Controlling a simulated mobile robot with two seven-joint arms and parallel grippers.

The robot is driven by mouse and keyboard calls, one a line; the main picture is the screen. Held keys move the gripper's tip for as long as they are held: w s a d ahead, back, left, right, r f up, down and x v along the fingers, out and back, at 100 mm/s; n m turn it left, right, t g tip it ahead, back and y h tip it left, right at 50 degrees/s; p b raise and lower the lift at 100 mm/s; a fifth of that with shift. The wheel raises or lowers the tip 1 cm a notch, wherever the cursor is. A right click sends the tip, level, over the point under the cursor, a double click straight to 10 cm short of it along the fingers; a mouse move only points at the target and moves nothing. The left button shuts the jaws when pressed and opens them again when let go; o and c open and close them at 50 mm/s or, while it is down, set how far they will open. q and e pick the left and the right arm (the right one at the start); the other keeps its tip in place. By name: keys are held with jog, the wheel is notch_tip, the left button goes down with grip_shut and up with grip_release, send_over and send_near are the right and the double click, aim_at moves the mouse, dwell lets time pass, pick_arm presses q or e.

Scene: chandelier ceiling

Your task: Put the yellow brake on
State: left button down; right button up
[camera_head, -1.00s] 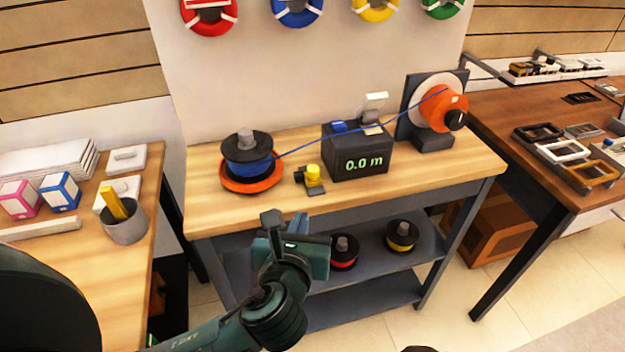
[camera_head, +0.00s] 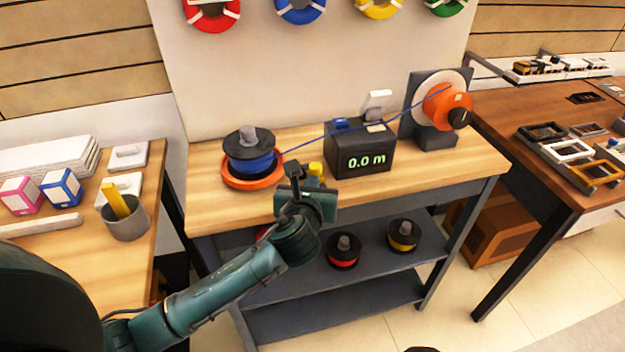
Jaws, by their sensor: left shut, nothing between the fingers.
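The yellow brake (camera_head: 316,169) is a small yellow-and-black piece on the wooden bench (camera_head: 225,214), between the blue spool and the black counter box. My left gripper (camera_head: 296,172) is shut and empty. In the picture it overlaps the brake and hides most of it, so I cannot tell whether they touch. The blue spool (camera_head: 252,158) sits on an orange base (camera_head: 232,183). Its blue wire (camera_head: 310,139) runs past the counter box (camera_head: 346,161), which reads 0.0 m, to the orange reel (camera_head: 440,108). My right gripper is not in view.
A lower shelf (camera_head: 375,253) holds a red spool (camera_head: 343,251) and a yellow spool (camera_head: 402,236). A left table has a grey cup (camera_head: 128,222) and small boxes. A brown table (camera_head: 540,190) with frames stands right. The bench's front right is clear.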

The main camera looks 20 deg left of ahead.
aim_at(310, 172)
pick_arm(q)
jog(key=shift+w+a, duration=0.15)
jog(key=shift+w, duration=0.4)
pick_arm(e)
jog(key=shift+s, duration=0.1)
pick_arm(q)
jog(key=shift+w+a+r, duration=0.15)
jog(key=shift+w+a, duration=0.05)
jog(key=shift+w, duration=0.1)
jog(key=shift+w+a+p, duration=0.35)
jog(key=shift+w+p, duration=0.1)
jog(key=shift+w, duration=0.1)
jog(key=shift+w+a+p, duration=0.35)
jog(key=shift+w+p, duration=0.1)
jog(key=shift+w, duration=0.1)
jog(key=shift+w+a, duration=0.2)
jog(key=shift+w, duration=0.05)
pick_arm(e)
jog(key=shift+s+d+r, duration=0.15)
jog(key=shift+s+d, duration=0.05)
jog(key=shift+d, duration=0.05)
pick_arm(q)
jog(key=shift+a, duration=0.1)
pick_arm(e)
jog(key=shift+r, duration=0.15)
